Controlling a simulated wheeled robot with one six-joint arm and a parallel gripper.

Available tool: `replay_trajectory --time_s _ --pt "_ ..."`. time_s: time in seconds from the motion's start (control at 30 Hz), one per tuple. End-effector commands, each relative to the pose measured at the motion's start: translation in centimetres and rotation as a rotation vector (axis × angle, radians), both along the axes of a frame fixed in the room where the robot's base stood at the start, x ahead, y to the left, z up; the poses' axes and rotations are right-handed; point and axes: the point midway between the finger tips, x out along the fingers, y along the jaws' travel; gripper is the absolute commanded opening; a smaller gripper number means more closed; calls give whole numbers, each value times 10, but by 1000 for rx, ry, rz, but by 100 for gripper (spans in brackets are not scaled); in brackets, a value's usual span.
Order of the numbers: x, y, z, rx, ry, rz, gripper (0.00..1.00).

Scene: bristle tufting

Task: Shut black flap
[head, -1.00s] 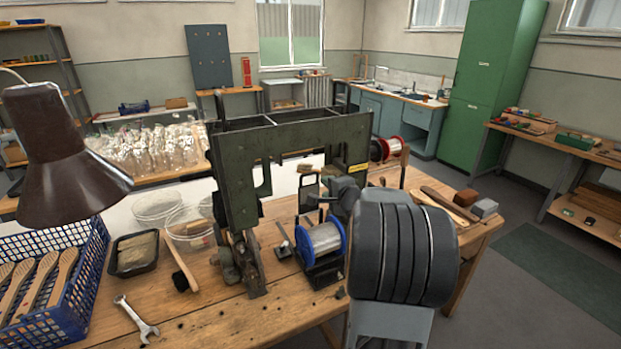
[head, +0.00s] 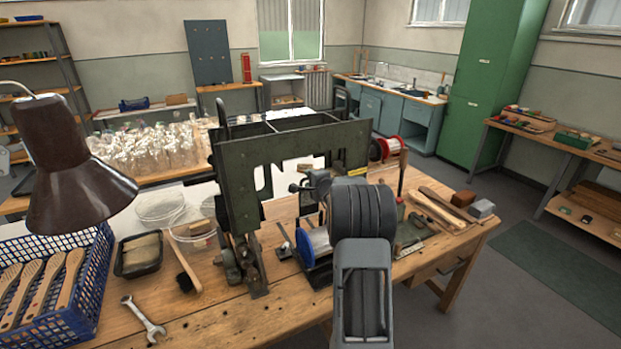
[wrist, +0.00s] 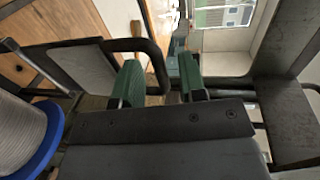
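The dark green-black machine frame (head: 292,158) stands on the wooden bench, with my arm in front of its right part. In the wrist view, a light grey panel with a dark rim (wrist: 88,72) stands tilted at the left, with a black bent bar (wrist: 140,45) beside it. I cannot tell for sure whether this panel is the black flap; in the head view my arm hides most of that area. My gripper (wrist: 161,82) has its two green fingers apart, near the bar. Nothing is clearly held between them.
A wire spool with blue rim (wrist: 25,135) is close by at the left of the wrist view. A red-rimmed spool (head: 386,149) stands behind. A blue crate of brush handles (head: 95,285), a wrench (head: 146,319) and a lamp (head: 68,165) are at the left.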

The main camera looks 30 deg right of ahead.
Motion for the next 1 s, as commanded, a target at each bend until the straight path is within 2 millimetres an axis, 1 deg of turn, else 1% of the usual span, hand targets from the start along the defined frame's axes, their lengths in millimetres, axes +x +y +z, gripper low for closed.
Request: replay_trajectory --time_s 0.33,0.7,0.73,1.0 --pt "2 0 -1 0 0 0 37" --pt "2 0 -1 0 0 0 2" --pt "2 0 -1 0 0 0 0" --pt "2 0 -1 0 0 0 0"
